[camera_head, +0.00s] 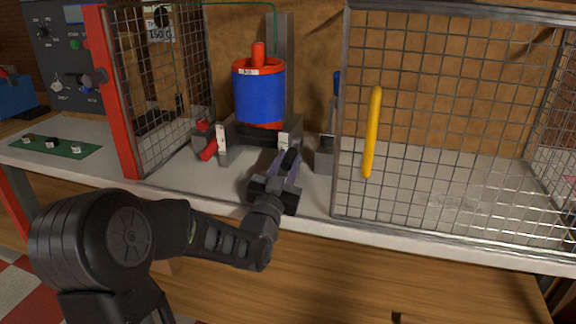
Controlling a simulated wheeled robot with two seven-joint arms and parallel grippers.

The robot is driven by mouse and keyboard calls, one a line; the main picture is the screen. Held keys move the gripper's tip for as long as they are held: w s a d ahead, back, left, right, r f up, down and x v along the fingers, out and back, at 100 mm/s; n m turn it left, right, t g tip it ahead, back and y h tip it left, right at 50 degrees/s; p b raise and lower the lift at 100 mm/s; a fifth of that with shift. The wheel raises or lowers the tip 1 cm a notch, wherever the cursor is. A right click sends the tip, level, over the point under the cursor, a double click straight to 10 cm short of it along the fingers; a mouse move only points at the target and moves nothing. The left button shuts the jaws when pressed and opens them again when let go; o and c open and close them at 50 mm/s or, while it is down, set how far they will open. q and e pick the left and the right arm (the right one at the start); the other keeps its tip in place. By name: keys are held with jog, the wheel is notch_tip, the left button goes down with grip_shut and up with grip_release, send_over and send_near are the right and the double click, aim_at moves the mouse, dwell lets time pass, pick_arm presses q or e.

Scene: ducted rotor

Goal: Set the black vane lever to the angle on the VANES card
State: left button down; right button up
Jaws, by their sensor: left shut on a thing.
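My left gripper (286,163) reaches in from the front, its fingers pointing up and away, just below the rotor stand. It is shut on a small dark part that I take to be the black vane lever (291,158); the fingers hide most of it, so its angle is hard to tell. A blue and red ducted rotor (259,95) stands upright on a grey stand behind the gripper. A white card (160,34) hangs at the upper left; its small text does not read clearly as the VANES card. My right gripper is not in view.
A mesh guard with a yellow handle (372,132) stands right of the gripper. A red post (120,105) and mesh panel are at left. A red lever (208,148) sits left of the stand. A control panel (62,60) and green mat (55,147) are at far left.

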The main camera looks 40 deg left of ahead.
pick_arm(q)
jog(key=c, duration=1.2)
grip_release()
jog(key=shift+o, duration=0.2)
jog(key=shift+s, duration=0.1)
jog(key=b+v, duration=0.1)
jog(key=v, duration=0.6)
jog(key=shift+s+d, duration=0.1)
jog(key=shift+s, duration=0.2)
jog(key=shift+f, duration=0.1)
